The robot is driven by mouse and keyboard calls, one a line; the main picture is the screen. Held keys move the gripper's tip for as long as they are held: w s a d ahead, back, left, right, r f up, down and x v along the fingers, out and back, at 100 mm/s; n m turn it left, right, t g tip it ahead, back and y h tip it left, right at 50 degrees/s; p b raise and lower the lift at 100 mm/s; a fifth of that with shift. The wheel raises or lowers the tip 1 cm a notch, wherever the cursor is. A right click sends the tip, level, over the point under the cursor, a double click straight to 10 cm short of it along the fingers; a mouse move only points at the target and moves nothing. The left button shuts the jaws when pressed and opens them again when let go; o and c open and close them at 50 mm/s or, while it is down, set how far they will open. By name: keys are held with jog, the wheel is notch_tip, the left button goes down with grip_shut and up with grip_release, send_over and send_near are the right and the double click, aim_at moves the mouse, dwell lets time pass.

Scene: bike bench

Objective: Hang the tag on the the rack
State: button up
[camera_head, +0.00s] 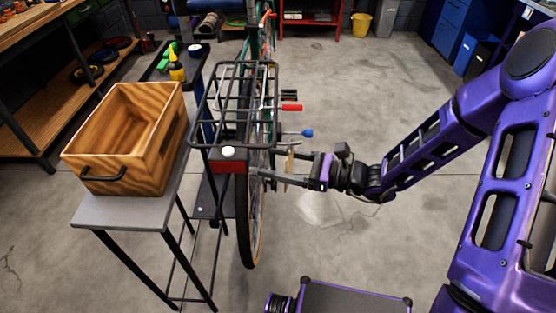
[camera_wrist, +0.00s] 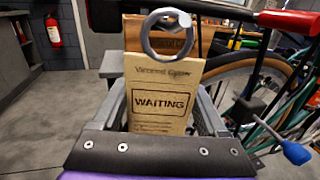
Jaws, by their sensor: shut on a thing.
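The tag is a tan card (camera_wrist: 160,92) printed "WAITING", with a grey ring (camera_wrist: 147,40) at its top. My gripper (camera_wrist: 162,118) is shut on the card, one finger at each side, and holds it upright with the ring above the fingers. In the head view the tag (camera_head: 289,165) shows as a thin edge-on strip in my gripper (camera_head: 268,178). The rack (camera_head: 228,92) is a black wire carrier over the bike's rear wheel, up and left of my gripper.
A wooden box (camera_head: 150,155) with a black handle stands on a grey side table (camera_head: 125,212) left of the rack. Red (camera_head: 291,107) and blue (camera_head: 307,133) handles stick out right of the wheel. Floor to the right is open.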

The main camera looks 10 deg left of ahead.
dwell(0.4)
jog(key=o, duration=1.2)
